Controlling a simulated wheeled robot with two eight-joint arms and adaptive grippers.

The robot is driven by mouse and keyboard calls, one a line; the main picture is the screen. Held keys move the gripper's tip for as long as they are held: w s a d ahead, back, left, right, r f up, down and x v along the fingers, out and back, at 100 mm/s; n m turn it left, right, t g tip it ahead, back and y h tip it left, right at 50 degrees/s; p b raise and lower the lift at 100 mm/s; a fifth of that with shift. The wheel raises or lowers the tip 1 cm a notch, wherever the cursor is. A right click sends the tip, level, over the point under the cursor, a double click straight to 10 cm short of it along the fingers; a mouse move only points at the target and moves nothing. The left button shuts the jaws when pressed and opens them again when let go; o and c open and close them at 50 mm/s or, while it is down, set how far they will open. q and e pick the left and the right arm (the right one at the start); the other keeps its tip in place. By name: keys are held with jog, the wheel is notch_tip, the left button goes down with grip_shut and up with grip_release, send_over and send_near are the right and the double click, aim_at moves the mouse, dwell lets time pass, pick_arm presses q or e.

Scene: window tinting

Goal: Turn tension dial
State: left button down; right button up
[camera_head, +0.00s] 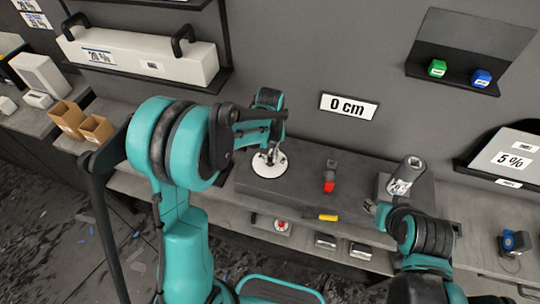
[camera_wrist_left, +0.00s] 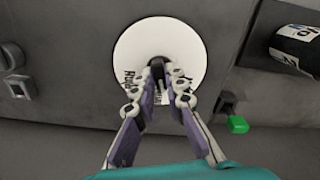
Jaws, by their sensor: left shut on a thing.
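The tension dial is a round white disc (camera_head: 266,166) with print on its rim, on the grey bench unit below the wall. In the left wrist view, the white disc (camera_wrist_left: 190,40) has a dark knob (camera_wrist_left: 158,62) at its centre. My left gripper (camera_head: 270,152) is over the dial. In the left wrist view, its fingers (camera_wrist_left: 160,72) are closed in on the knob from both sides and partly hide it. My right gripper (camera_head: 378,212) is near the front right of the bench unit, small and partly hidden by its arm; its opening cannot be made out.
A "0 cm" sign (camera_head: 348,106) hangs on the wall behind. A red-tipped lever (camera_head: 329,178), a yellow piece (camera_head: 328,217) and a grey labelled cylinder (camera_head: 407,172) are right of the dial. Brown boxes (camera_head: 97,130) stand at left. A shelf (camera_head: 452,75) holds green and blue cubes.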

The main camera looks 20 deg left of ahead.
aim_at(270, 158)
pick_arm(q)
jog(key=shift+m, duration=1.8)
jog(key=c, duration=1.6)
grip_release()
jog(key=shift+o, duration=0.2)
jog(key=shift+r, duration=0.1)
notch_tip(270, 158, up, 12)
jog(key=shift+b, duration=0.3)
